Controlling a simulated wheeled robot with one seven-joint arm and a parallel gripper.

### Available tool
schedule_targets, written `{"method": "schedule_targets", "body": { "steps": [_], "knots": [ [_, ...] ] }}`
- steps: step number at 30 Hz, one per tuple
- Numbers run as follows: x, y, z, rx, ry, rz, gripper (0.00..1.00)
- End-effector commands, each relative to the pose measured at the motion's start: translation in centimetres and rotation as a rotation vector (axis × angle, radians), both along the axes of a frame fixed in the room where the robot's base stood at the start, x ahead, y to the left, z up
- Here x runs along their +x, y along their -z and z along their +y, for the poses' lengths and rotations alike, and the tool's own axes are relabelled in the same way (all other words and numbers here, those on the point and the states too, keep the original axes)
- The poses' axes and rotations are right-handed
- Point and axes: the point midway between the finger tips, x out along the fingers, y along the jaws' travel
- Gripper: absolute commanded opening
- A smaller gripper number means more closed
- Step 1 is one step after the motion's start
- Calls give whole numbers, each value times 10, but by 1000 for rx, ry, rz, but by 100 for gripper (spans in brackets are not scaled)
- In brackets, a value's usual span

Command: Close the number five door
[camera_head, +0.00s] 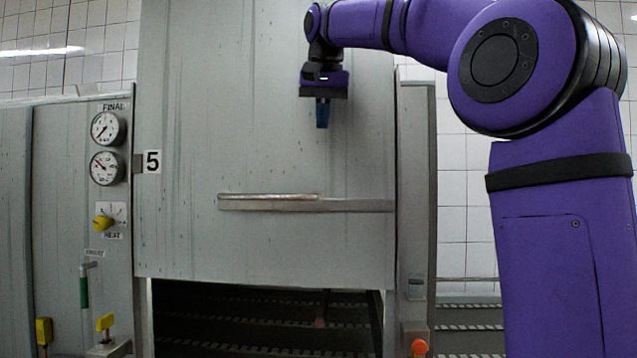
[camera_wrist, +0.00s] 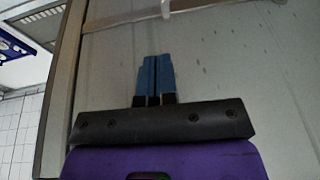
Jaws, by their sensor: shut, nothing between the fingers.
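The number five door (camera_head: 265,130) is a large grey metal panel, marked by a "5" label (camera_head: 152,161) at its left edge. It is raised, with a dark opening (camera_head: 260,315) below its lower edge. A horizontal bar handle (camera_head: 300,203) runs across its lower part. My gripper (camera_head: 322,127) is in front of the door's upper right part, above the handle, pointing down. Its blue fingers are together and empty. In the wrist view, the fingers (camera_wrist: 154,58) show against the door surface (camera_wrist: 220,70), with the handle (camera_wrist: 165,10) beyond their tips, apart from them.
A panel with gauges (camera_head: 107,128), a yellow knob (camera_head: 103,222) and a green-handled lever (camera_head: 84,285) stands left of the door. A grey post (camera_head: 415,200) with an orange knob (camera_head: 419,346) stands to the right. A tiled wall (camera_head: 455,220) is behind.

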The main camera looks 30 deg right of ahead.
Motion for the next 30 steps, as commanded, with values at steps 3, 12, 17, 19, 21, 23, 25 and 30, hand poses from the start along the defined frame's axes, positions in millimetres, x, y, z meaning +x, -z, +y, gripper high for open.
{"method": "schedule_targets", "body": {
  "steps": [3, 12, 17, 19, 21, 23, 25, 30],
  "knots": [
    [4, -2, -2, 2, 13, 3, 0],
    [13, 32, -6, 3, 14, 5, 0],
    [21, 61, -9, 3, 14, 5, 0],
    [25, 74, -11, 3, 14, 5, 0],
    [29, 86, -12, 3, 13, 5, 0],
    [31, 96, -13, 3, 13, 5, 0],
    [32, 106, -10, 3, 13, 5, 0],
    [34, 123, -7, 2, 13, 2, 0]
  ]
}}
